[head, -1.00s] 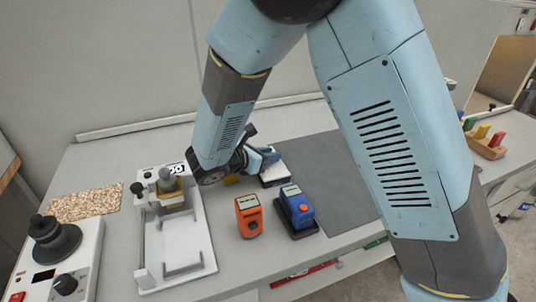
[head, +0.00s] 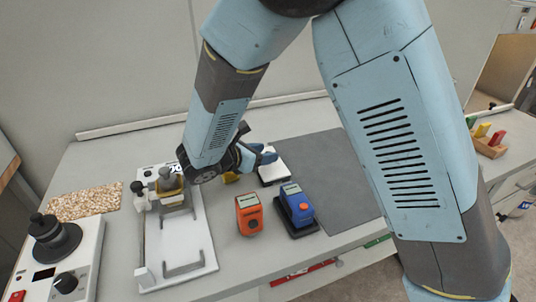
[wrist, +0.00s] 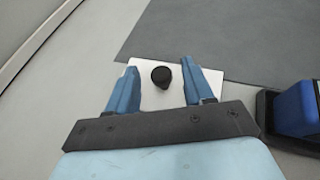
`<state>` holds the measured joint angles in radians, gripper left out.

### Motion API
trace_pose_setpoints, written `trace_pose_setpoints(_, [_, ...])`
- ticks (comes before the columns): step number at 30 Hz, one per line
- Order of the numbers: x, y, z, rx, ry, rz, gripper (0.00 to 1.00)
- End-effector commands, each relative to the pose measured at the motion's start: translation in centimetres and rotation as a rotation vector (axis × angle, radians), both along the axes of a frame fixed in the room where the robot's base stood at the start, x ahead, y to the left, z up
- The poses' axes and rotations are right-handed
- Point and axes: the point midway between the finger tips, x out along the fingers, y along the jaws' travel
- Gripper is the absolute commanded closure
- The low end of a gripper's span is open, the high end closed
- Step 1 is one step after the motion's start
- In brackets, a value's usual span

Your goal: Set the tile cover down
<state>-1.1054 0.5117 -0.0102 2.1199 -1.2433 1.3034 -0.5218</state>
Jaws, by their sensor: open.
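The tile cover (wrist: 153,99) is a white square plate with a black knob (wrist: 161,77) on top. In the wrist view it lies on the grey bench at the edge of a dark mat. In the head view its white top (head: 273,173) shows just beyond the blue instrument, partly hidden by my gripper. My gripper (wrist: 159,67) is open, with its two blue fingers on either side of the knob and apart from it. In the head view my gripper (head: 262,155) is over the far left part of the cover.
A blue instrument (head: 296,207) on a black base and an orange device (head: 249,214) stand in front of the cover. The white coater (head: 180,245) is to the left. The dark mat (head: 330,165) is bare on the right. A speckled board (head: 85,202) lies far left.

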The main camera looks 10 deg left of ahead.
Motion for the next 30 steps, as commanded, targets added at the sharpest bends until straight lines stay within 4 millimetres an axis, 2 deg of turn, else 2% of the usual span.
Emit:
trace_pose_setpoints(6, [-3.4, 2.5, 1.7, 0.002, 0.000, 0.004, 0.48])
trace_pose_setpoints(15, [-6.6, 4.8, 3.3, 0.001, -0.001, 0.001, 0.48])
trace_pose_setpoints(26, [-7.4, 5.3, 3.7, 0.000, 0.000, -0.001, 0.48])
trace_pose_setpoints(30, [-7.0, 4.6, 4.1, 0.017, 0.002, -0.022, 0.48])
